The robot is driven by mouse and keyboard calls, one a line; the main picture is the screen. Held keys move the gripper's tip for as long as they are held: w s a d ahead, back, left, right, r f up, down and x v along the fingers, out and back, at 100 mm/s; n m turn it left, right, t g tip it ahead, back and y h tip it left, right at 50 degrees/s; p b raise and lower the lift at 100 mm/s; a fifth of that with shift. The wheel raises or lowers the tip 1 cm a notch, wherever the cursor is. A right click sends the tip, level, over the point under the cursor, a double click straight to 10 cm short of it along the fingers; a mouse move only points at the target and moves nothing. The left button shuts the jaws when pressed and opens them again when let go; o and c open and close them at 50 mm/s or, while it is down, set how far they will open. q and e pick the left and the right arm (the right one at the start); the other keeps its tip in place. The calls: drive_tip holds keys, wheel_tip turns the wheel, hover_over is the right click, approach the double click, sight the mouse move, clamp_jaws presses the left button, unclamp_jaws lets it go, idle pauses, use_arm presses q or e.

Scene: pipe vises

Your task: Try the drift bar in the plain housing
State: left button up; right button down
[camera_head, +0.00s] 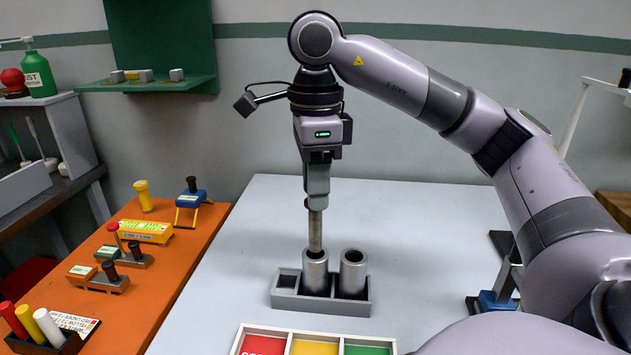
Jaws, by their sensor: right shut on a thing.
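My right gripper (316,192) points straight down over the grey table and is shut on the drift bar (315,228), a brownish metal rod held upright. The bar's lower end is at the mouth of the left metal cylinder (315,272); it appears to be inside the opening, but how deep I cannot tell. A second metal cylinder (352,274) with an open dark top stands to its right. Both stand in a grey rack (321,304) with an empty square pocket at its left. I cannot tell which cylinder is the plain housing. My left gripper is not in view.
A sorting tray (316,335) with red, yellow and green compartments lies at the front. An orange bench (190,262) at the left carries gauges and coloured handles. A blue vise (494,302) stands at the right. The table behind the rack is clear.

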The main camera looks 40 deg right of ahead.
sight(315, 213)
drive_tip(key=shift+f+b, duration=1.25)
drive_tip(key=shift+f, duration=0.4)
idle(1.3)
drive_tip(key=c, duration=1.1)
unclamp_jaws()
